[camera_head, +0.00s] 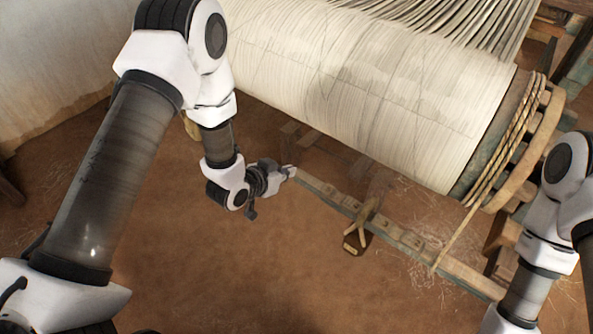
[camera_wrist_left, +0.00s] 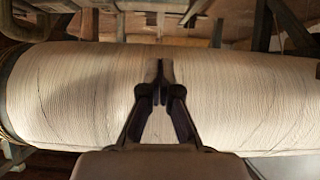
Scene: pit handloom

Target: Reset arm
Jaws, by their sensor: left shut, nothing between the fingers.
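My left gripper (camera_head: 290,171) is shut and empty, below and in front of the large thread-wound roller (camera_head: 350,85) in the head view. In the left wrist view my left gripper (camera_wrist_left: 161,92) shows its two fingers together, with the pale roller (camera_wrist_left: 80,90) stretching across behind it. I see no gap between the fingers and nothing held there. My right arm comes in at the right edge of the head view, and its gripper is out of frame.
A wooden beam (camera_head: 405,238) runs low below the roller, with a small forked wooden piece (camera_head: 361,222) at it. Rope (camera_head: 508,135) wraps the roller's right end. A plaster wall (camera_head: 60,65) stands at left. The brown earth floor (camera_head: 250,285) is clear in front.

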